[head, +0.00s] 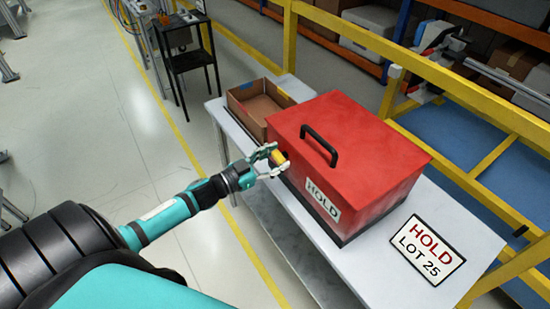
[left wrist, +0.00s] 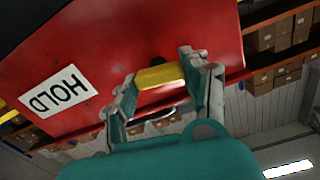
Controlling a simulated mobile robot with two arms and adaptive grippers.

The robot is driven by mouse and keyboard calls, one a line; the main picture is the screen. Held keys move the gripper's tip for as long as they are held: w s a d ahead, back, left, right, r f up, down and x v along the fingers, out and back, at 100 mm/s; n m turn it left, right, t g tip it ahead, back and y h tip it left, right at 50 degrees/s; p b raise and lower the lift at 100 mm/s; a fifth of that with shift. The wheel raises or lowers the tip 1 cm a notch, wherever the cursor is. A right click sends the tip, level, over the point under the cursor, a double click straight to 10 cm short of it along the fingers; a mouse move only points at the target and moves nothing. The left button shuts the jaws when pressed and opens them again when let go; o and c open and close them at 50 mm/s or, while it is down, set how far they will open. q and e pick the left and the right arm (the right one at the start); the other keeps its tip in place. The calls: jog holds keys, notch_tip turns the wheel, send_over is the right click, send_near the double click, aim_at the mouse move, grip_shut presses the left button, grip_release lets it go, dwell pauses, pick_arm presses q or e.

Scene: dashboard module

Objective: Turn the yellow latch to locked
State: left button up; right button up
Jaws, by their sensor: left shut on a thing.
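The yellow latch (head: 278,158) is on the front face of a red box (head: 345,150), near its left end. My left gripper (head: 270,157) is at the latch, with its arm coming in from the left. In the left wrist view the yellow latch (left wrist: 160,76) lies between the two fingers of my left gripper (left wrist: 163,88), which is shut on it. The latch lies nearly level across the picture there, slightly tilted. I cannot read a locked mark. My right gripper is not in view.
The red box has a black top handle (head: 318,146) and a HOLD label (head: 322,201). It stands on a grey table (head: 375,262) beside an open cardboard box (head: 240,107) and a HOLD LOT 25 sign (head: 427,248). A yellow rail (head: 440,85) runs behind.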

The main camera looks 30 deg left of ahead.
pick_arm(q)
jog(key=m, duration=0.8)
jog(key=shift+d+f+b, duration=0.1)
jog(key=shift+f+b, duration=0.05)
jog(key=shift+b, duration=0.15)
jog(key=m+b, duration=0.1)
jog(key=m, duration=0.3)
jog(key=shift+s+f+m, duration=0.1)
jog(key=shift+m, duration=0.2)
jog(key=shift+m+b, duration=0.7)
jog(key=shift+m, duration=1.1)
jog(key=o, duration=1.2)
jog(key=shift+c, duration=0.2)
jog(key=v, duration=1.2)
